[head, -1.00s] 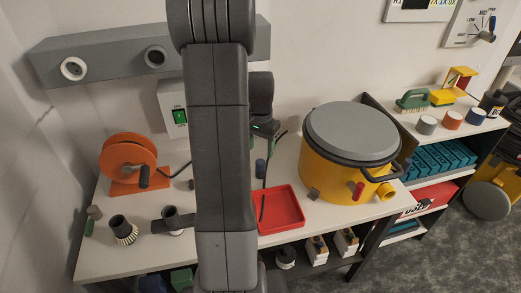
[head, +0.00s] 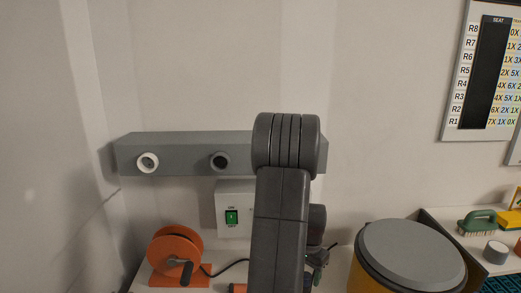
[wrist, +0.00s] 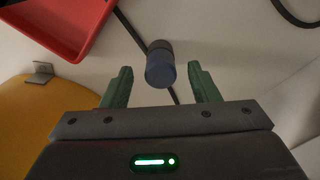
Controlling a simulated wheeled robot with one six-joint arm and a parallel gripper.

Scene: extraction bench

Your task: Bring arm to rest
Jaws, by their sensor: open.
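My arm (head: 281,225) stands upright in the head view, in front of the bench. My gripper (wrist: 160,72) is open in the wrist view, with its two green fingers apart. In the head view only a small part of it shows beside the arm. A dark blue cylinder (wrist: 160,68) appears between and beyond the fingertips in the wrist view. The fingers do not visibly touch it.
A red tray (wrist: 62,22) and a yellow pot (wrist: 40,115) are left of the gripper in the wrist view. An orange reel (head: 172,243), a switch box (head: 226,197) and a grey wall rail (head: 185,152) are left of the arm. The grey-lidded pot (head: 412,254) stands right.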

